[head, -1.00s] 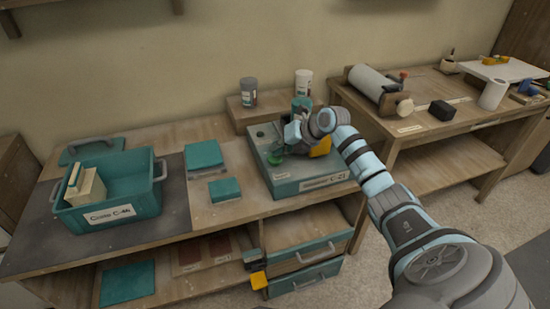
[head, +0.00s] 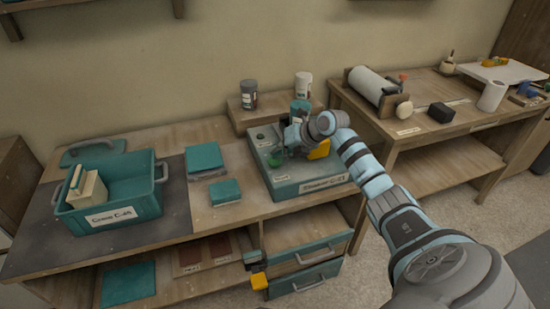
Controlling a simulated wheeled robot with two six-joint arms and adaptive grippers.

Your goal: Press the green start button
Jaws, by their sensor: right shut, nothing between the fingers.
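The green start button (head: 274,159) is on the top of a grey-teal machine box (head: 310,187) with a label on its front, standing on the wooden bench. My right gripper (head: 288,147) is shut and empty, low over the box top beside the green button. Its fingers partly cover the button's right side. I cannot tell whether the fingertips touch it.
A teal crate (head: 140,205) stands at left on the bench. Teal blocks (head: 225,190) lie left of the machine. Canisters (head: 248,95) stand on a raised wooden block behind. Partly open drawers (head: 308,258) are below. A second table (head: 410,130) stands at right.

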